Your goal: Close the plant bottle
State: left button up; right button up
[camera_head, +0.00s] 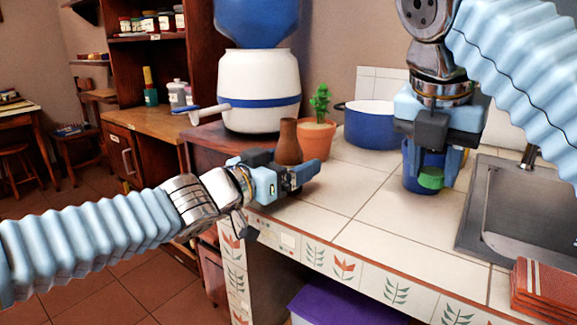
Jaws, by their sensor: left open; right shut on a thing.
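A brown bottle-shaped vessel (288,142) with a narrower neck stands upright near the counter's left edge. My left gripper (298,176) is open at its lower part, and its fingers hide the vessel's base. I cannot tell whether they touch it. My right gripper (432,172) points down over the counter to the right of the vessel, shut on a small green piece (431,179) between its fingertips.
A cactus in a terracotta pot (315,138) stands just behind the vessel, with a blue pot (371,126) to its right. A white dispenser (259,88) stands back left. The sink (520,215) is at right. The tiled counter (345,195) is clear between my grippers.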

pick_arm(q)
jog(key=c, duration=1.1)
jog(key=shift+r, duration=0.1)
pick_arm(e)
jog(key=shift+r, duration=0.1)
